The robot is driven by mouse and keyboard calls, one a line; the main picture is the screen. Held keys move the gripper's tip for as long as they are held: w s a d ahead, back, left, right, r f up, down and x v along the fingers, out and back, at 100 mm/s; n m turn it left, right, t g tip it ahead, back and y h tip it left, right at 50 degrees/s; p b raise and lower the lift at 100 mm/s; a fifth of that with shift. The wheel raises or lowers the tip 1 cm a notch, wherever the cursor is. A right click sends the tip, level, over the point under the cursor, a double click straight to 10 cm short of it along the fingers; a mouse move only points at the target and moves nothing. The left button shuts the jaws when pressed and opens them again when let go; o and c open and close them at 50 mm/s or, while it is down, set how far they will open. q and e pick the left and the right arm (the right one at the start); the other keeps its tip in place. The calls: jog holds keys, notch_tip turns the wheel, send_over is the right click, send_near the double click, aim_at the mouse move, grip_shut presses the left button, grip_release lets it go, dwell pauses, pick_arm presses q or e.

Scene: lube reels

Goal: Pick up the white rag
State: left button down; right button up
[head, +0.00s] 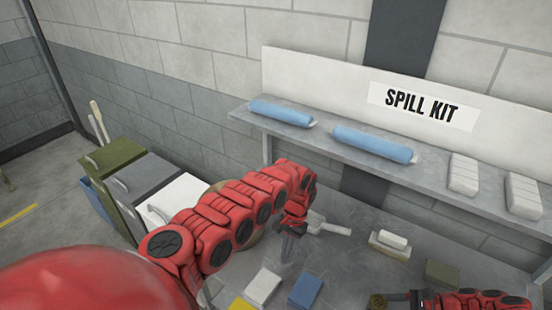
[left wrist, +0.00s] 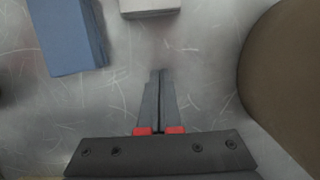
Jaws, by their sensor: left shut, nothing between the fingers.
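The white rag (head: 262,287) is a folded flat block on the grey metal table, between a yellow folded cloth (head: 240,304) and a blue one (head: 306,291). Its edge also shows at the top of the left wrist view (left wrist: 150,7), with the blue cloth (left wrist: 66,36) to its left. My left gripper (head: 287,257) points down over the table, on the far side of the white rag and apart from it. Its fingers (left wrist: 158,75) are together with nothing between them. My right gripper (head: 388,300) is at the bottom right, partly cut off, and its jaws are unclear.
A tan round object (left wrist: 287,85) stands close beside my left gripper. A scoop (head: 328,226), a small tray with a white block (head: 390,243) and an olive block (head: 442,272) are on the table. Behind is a shelf (head: 320,138) with blue rolls; bins (head: 110,165) stand left.

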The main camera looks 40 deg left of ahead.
aim_at(262, 288)
pick_arm(q)
jog(key=w+a+r+n+t+h, duration=0.25)
jog(key=w+r, duration=0.35)
jog(key=r, duration=0.6)
jog(key=shift+w+a+r+n+t, duration=0.5)
jog(key=shift+a+r+n+t, duration=1.4)
jog(key=shift+a, duration=3.95)
jog(key=shift+w+a+r+n+t, duration=0.5)
jog(key=shift+a+r+n+t, duration=1.35)
jog(key=shift+a, duration=4)
jog(key=s+d+f+m+g+y, duration=0.1)
jog(key=s+d+f+m, duration=0.35)
jog(key=d, duration=0.45)
jog(key=s+d+f+m+g+y, duration=0.1)
jog(key=s+d+f+m, duration=0.2)
jog(key=s+d, duration=0.35)
jog(key=s+d+f+m+g, duration=0.1)
jog(key=s+d+f+m, duration=0.25)
jog(key=d, duration=0.75)
jog(key=x, duration=0.9)
jog(key=shift+w+a+f, duration=0.15)
jog(key=shift+w+a, duration=0.05)
jog(key=shift+a, duration=0.1)
jog(key=shift+s+a, duration=0.2)
jog(key=shift+s, duration=1.75)
